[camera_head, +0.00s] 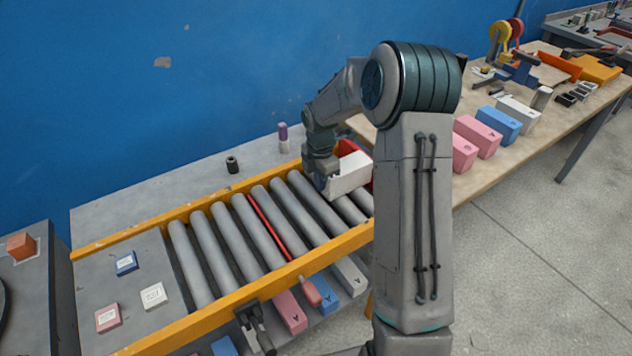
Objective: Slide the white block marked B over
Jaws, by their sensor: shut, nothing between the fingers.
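A white block (350,176) lies at the right end of the roller conveyor, with something red (347,148) directly behind it. I see no letter on its visible faces. My gripper (324,188) is shut and points down at this block's left end. I cannot tell whether it touches the block. My arm hides part of the conveyor's right end. Another white block (517,114) stands on the wooden table in a row with pink and blue ones; its mark is too small to read. A white block marked A (349,275) lies below the conveyor's front rail.
The conveyor's rollers (228,238) are clear left of my gripper, with a thin red bar (268,228) across them. Yellow rails (225,303) edge it. Labelled tiles, including a white one (153,296), lie on the left plate. A black cylinder (232,164) stands behind.

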